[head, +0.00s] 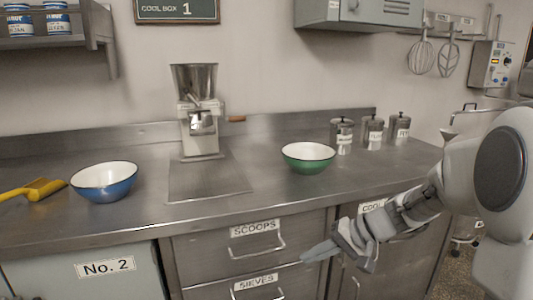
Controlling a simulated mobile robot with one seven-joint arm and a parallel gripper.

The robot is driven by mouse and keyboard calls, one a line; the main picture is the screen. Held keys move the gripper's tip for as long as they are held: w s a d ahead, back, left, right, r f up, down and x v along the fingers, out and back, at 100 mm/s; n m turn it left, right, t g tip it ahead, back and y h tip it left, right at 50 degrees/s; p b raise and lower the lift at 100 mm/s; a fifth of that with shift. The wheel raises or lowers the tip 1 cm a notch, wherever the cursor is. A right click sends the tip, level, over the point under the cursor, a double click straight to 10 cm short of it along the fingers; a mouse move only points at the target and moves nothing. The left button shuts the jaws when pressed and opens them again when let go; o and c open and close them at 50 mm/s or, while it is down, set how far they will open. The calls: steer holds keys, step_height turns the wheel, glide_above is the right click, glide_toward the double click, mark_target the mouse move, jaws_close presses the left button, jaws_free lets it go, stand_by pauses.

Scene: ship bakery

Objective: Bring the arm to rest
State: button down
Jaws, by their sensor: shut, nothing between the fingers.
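My arm reaches in from the right side of the head view. My gripper (318,252) points left, in front of the drawer fronts and below the counter's front edge. Its fingers are together, and nothing shows between them. It touches no bowl or other loose thing that I can see.
Drawer handles (258,250) stick out near my gripper. Whisks (421,57) hang on the wall.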

steer(key=s+a+r+n+h, duration=0.2)
steer(key=s+r+h, duration=0.35)
steer(key=s, duration=0.75)
steer(key=s+d+r+n+t+h, duration=0.1)
steer(key=s+d+r+t+h, duration=0.15)
steer(key=s+d, duration=0.55)
step_height(320, 180, up, 22)
steer(key=s+a+p, duration=0.1)
steer(key=p, duration=2.1)
steer(key=shift+s+a+f+h, duration=0.15)
steer(key=shift+s+a+h, duration=0.15)
steer(key=shift+s+h, duration=0.1)
steer(key=shift+g, duration=0.25)
